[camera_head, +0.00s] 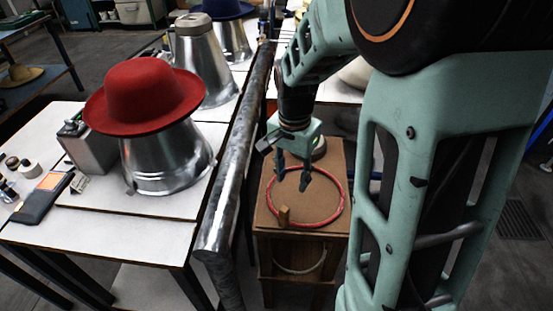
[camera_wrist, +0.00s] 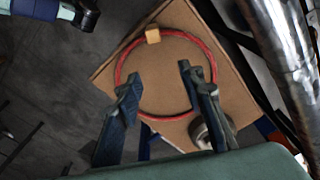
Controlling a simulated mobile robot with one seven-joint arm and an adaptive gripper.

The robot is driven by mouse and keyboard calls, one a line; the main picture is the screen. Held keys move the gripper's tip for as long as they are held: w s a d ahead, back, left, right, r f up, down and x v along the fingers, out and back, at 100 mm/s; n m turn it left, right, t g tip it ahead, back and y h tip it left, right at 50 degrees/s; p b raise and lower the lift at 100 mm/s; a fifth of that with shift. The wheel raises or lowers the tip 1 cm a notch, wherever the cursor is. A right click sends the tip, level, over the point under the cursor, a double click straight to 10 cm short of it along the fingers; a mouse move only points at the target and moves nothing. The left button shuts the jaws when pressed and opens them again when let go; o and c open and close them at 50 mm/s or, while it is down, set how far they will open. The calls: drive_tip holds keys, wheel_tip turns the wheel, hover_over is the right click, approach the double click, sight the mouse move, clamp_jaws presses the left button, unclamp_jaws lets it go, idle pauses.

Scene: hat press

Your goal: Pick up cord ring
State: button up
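The cord ring (camera_head: 337,213) is a thin red loop lying flat on a brown square-topped wooden stand, with a small tan block (camera_head: 284,215) at its near edge. In the wrist view the ring (camera_wrist: 213,66) and the tan block (camera_wrist: 153,36) show whole against the board, partly crossed by my fingers. My gripper (camera_head: 292,184) is above the ring, with its two fingers apart and nothing between them. The fingers also show in the wrist view (camera_wrist: 158,82), spread over the lower part of the ring. Contact with the ring cannot be told.
The wooden stand (camera_head: 262,222) is small, with a round object (camera_head: 319,148) at its back corner. A metal pipe (camera_head: 236,165) runs along its left. Left of that, a white table (camera_head: 150,232) holds a red hat (camera_head: 143,95) on a metal form (camera_head: 165,158).

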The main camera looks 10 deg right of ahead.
sight(286, 207)
drive_tip(key=shift+g, duration=0.3)
drive_tip(key=f, duration=0.2)
drive_tip(key=s+a+f, duration=0.1)
drive_tip(key=a+f, duration=0.1)
drive_tip(key=f, duration=0.1)
drive_tip(key=shift+s+f+b, duration=0.15)
drive_tip(key=shift+f+b, duration=0.2)
drive_tip(key=shift+s+d+f+b, duration=0.1)
drive_tip(key=shift+f+b, duration=0.05)
drive_tip(key=shift+f, duration=1.25)
drive_tip(key=shift+s+f+b, duration=0.1)
drive_tip(key=shift+f+b, duration=0.05)
drive_tip(key=shift+f, duration=1.2)
clamp_jaws()
